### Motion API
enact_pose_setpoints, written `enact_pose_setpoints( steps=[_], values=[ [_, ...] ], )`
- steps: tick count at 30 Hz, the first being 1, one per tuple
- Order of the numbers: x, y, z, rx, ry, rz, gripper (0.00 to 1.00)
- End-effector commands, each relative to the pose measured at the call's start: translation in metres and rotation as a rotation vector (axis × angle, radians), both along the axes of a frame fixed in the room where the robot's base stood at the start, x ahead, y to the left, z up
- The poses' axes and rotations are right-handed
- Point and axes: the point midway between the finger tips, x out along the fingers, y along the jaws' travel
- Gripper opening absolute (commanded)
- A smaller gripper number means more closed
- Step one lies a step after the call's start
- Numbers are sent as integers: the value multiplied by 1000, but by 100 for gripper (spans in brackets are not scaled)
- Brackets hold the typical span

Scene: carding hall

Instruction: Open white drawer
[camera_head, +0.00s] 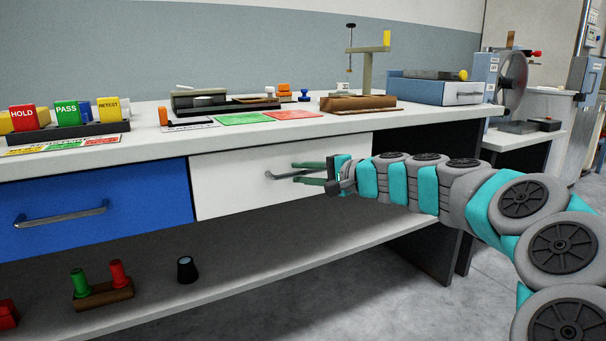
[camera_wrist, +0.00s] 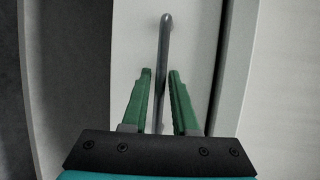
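The white drawer (camera_head: 235,183) is under the tabletop, right of the blue drawer, and its front looks closed. Its metal handle (camera_head: 275,175) is a bar partly hidden behind my fingers. My gripper (camera_head: 300,173) is at the handle, with its two green fingers apart, one above and one below the bar. In the wrist view, the handle (camera_wrist: 163,50) runs lengthwise between the open fingers (camera_wrist: 159,73), nearer the right one. A gap shows on the left side, and I cannot tell whether the right finger touches the bar. The white drawer front (camera_wrist: 128,40) lies behind.
The blue drawer (camera_head: 95,207) with its own handle is to the left. The tabletop above holds coloured sign blocks (camera_head: 66,112), mats and a stand (camera_head: 368,65). A lower shelf holds a dark cup (camera_head: 187,270) and coloured spools (camera_head: 118,273). Floor in front is clear.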

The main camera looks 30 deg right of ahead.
Motion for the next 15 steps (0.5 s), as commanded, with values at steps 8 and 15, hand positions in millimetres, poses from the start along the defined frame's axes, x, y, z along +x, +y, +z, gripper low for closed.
enact_pose_setpoints(
  steps=[8, 15],
  values=[
    [0, 0, 0, -1, 0, 1, 6],
    [0, 0, 0, -1, 1, 1, 0]
  ],
)
